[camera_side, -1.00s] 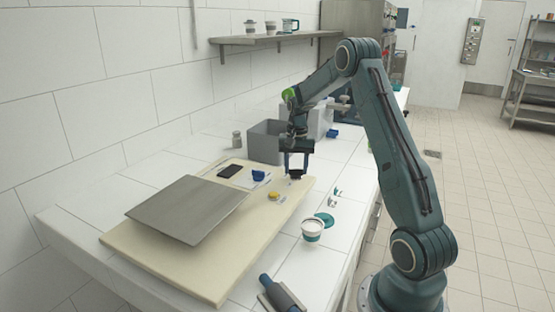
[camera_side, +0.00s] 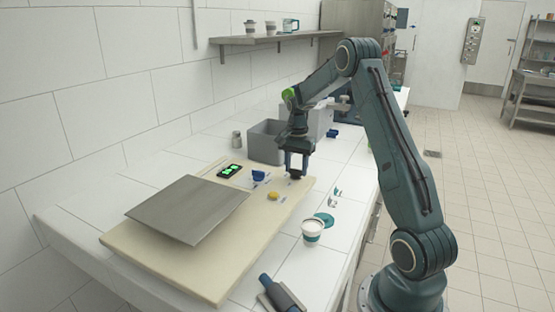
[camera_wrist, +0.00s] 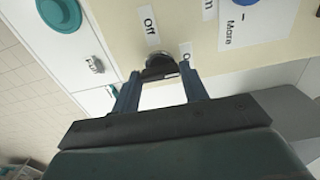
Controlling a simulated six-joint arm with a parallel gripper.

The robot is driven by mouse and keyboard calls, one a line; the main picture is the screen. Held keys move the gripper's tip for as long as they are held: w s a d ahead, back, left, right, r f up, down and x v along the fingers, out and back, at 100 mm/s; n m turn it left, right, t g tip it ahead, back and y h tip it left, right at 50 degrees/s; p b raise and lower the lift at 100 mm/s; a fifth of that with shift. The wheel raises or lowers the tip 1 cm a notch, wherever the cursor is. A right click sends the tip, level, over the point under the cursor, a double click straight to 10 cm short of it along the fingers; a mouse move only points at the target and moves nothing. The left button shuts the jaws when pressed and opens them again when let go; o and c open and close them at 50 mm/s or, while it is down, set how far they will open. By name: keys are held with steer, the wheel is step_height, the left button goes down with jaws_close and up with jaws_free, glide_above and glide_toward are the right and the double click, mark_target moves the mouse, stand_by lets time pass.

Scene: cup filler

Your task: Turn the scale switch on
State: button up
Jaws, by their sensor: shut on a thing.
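The scale is a cream base with a steel plate (camera_side: 188,208) on it. Its display (camera_side: 230,170) is lit with green digits. The dark switch knob (camera_wrist: 161,66) sits on the base near the "Off" label (camera_wrist: 149,24) and a partly hidden "O…" label (camera_wrist: 186,50); it also shows in the side view (camera_side: 296,178). My gripper (camera_wrist: 158,84) points down at the base's right end in the side view (camera_side: 296,172). Its two blue fingers are shut on the knob, one on each side.
A blue knob (camera_side: 259,176) and a yellow button (camera_side: 273,196) are on the base. A cup (camera_side: 313,232) and a teal lid (camera_side: 324,218) are on the counter in front. A grey bin (camera_side: 268,142) stands behind my gripper.

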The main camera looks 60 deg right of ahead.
steer(key=o, duration=1)
steer(key=shift+r, duration=0.1)
step_height(320, 180, up, 14)
steer(key=shift+f, duration=0.15)
stand_by(0.3)
